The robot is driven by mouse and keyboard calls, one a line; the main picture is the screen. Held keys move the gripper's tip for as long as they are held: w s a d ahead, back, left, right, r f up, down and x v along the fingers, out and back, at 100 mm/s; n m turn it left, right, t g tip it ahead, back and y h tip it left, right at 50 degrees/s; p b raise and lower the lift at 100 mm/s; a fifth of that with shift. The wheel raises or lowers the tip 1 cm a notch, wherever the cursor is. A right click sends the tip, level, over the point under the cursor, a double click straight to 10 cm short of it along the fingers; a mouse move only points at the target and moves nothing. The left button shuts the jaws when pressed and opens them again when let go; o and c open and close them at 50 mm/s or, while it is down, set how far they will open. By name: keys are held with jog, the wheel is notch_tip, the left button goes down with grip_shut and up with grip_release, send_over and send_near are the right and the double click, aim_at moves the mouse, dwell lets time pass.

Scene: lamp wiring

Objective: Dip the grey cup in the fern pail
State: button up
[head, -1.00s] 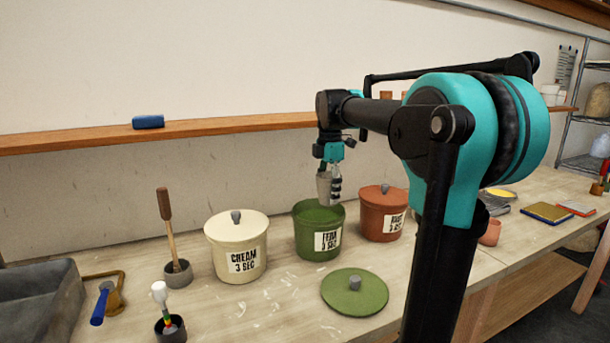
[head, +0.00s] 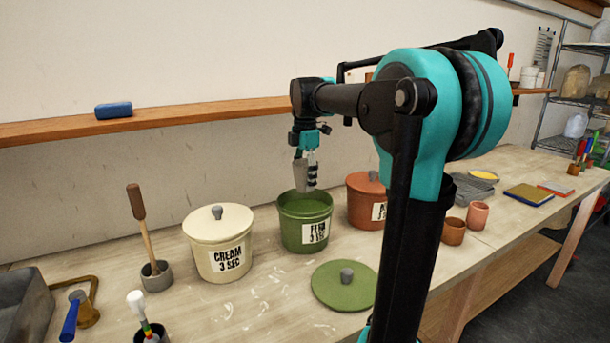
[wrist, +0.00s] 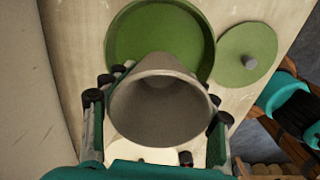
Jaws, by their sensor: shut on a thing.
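The grey cup (head: 301,175) is held by my gripper (head: 310,176) above the open fern pail (head: 303,236). In the wrist view my gripper (wrist: 158,112) has its fingers on both sides of the cup (wrist: 160,118), and the cup's wide opening faces the camera. The pail (wrist: 118,28) shows behind the cup there, with green inside. In the head view the cup's lower end is near the height of the pail's rim; I cannot tell whether it is below it. The green fern lid (head: 330,290) lies flat on the table in front of the pail.
The lidded cream pail (head: 218,250) stands to the left and the lidded red-brown pail (head: 366,203) close to the right. A wooden-handled brush (head: 146,235) stands upright at the left. Terracotta cups (head: 478,214) stand right of my arm. A shelf (head: 200,112) runs along the wall.

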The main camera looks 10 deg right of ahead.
notch_tip(320, 180, down, 6)
dwell(0.5)
jog(key=shift+f, duration=2.75)
dwell(1.4)
notch_tip(320, 180, up, 6)
jog(key=shift+r, duration=0.15)
dwell(1.3)
jog(key=shift+r, duration=2.5)
